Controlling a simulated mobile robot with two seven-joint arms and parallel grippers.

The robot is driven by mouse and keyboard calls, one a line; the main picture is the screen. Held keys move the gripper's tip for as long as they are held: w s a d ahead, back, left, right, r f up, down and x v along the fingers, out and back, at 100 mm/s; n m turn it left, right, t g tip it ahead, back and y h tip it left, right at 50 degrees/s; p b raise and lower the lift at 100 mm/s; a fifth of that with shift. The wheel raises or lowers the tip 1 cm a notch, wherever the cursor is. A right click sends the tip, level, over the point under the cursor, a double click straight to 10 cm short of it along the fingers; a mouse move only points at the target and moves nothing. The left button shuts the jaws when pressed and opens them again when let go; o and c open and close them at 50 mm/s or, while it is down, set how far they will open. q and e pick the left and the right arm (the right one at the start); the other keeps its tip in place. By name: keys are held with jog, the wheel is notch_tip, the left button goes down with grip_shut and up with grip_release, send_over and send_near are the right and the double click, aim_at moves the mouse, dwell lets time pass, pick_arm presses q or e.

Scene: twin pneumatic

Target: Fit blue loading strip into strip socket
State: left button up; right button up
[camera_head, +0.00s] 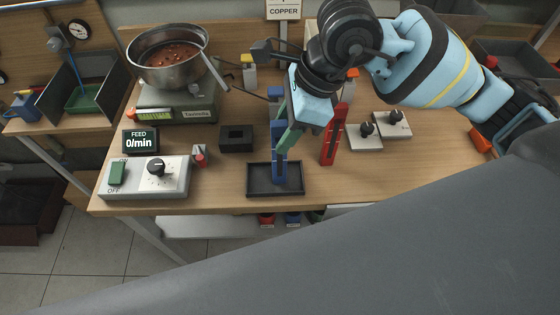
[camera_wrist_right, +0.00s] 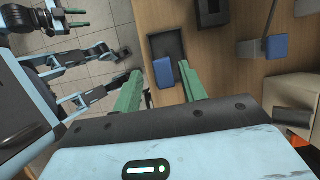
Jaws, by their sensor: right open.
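The blue strip (camera_head: 280,170) stands upright in a shallow dark tray (camera_head: 262,192) near the table's front edge. My right gripper (camera_head: 287,138) is at the strip with its green fingers open. In the right wrist view the strip's blue end (camera_wrist_right: 164,72) shows between the two spread fingers (camera_wrist_right: 160,90), so it is not clamped. The gripper hides part of the strip in the head view. A small black block with a square opening (camera_head: 236,145) lies left of the tray; I cannot tell whether it is the socket. Part of my left arm with green fingertips (camera_wrist_right: 77,18) shows in the right wrist view.
A red upright piece (camera_head: 330,150) stands right of the strip. Two grey knob plates (camera_head: 365,142) lie farther right. A scale (camera_head: 176,104) with a steel bowl (camera_head: 168,67) and a feed switch box (camera_head: 145,182) occupy the left. Bare tabletop lies right of the tray.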

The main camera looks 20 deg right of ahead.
aim_at(279, 156)
jog(key=shift+w+x, duration=0.2)
jog(key=shift+x, duration=1.6)
jog(key=shift+a, duration=0.1)
grip_shut()
